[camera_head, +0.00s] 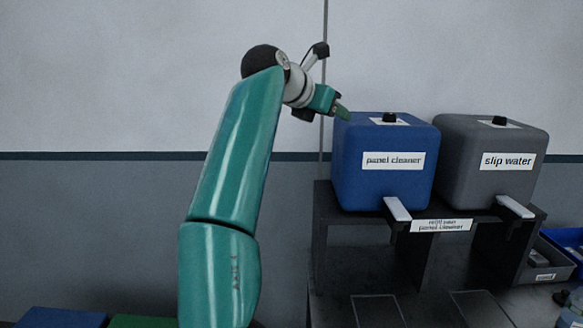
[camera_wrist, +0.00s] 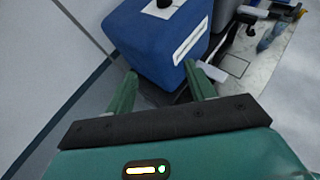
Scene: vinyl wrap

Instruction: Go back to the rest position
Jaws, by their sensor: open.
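My gripper (camera_head: 342,108) is raised at the upper middle of the head view, at the end of my teal arm. It is just left of the top of the blue panel cleaner container (camera_head: 357,182). In the wrist view my gripper (camera_wrist: 160,88) has its two green fingers spread apart with nothing held between them. The blue container (camera_wrist: 150,45) lies beyond the fingertips in that view. I cannot tell the exact gap between fingers and container.
A grey slip water container (camera_head: 480,185) stands right of the blue one on a dark stand (camera_head: 328,235). White taps (camera_head: 397,209) stick out in front. A grey tray (camera_head: 540,272) and a blue bin (camera_head: 570,240) are at the right.

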